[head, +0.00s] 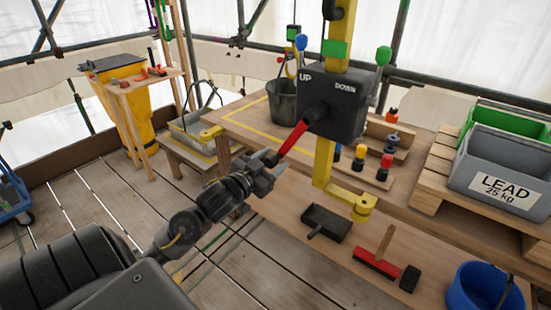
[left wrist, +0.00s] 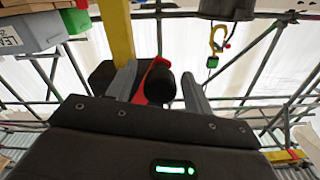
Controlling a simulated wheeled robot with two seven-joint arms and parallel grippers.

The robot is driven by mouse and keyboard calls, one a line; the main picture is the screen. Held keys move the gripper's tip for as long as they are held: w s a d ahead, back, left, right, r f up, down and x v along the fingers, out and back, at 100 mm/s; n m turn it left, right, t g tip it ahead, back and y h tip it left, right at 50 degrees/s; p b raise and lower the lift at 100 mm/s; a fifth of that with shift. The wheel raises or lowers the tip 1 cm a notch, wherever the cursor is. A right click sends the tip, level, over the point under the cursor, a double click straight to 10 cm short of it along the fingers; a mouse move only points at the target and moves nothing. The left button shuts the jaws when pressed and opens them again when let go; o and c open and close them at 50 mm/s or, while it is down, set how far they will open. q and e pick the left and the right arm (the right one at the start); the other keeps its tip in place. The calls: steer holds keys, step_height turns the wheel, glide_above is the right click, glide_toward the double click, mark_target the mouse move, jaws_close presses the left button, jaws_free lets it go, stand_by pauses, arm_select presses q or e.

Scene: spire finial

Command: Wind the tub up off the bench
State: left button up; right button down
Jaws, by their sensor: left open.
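The dark grey tub (head: 284,104) stands at the bench's back left, beside the yellow outline; its base is partly hidden. A yellow hook (head: 291,64) hangs above it; I cannot tell whether they are joined. The black winch box (head: 345,105), marked UP and DOWN, sits on a yellow post. Its red crank handle (head: 294,139) slants down left toward my left gripper (head: 267,162). In the left wrist view, my open fingers (left wrist: 160,88) lie either side of the red handle (left wrist: 153,82) and its black knob (left wrist: 161,85); contact is unclear. My right gripper is not visible.
The wooden bench (head: 238,119) carries coloured pegs at the right. A grey LEAD crate (head: 500,172) and green crate (head: 515,122) stand far right. A dark tray (head: 326,223), red brush (head: 378,264) and blue bucket (head: 484,288) lie low in front.

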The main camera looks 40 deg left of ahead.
arm_select(q)
steer(key=shift+w, duration=0.8)
jaws_close()
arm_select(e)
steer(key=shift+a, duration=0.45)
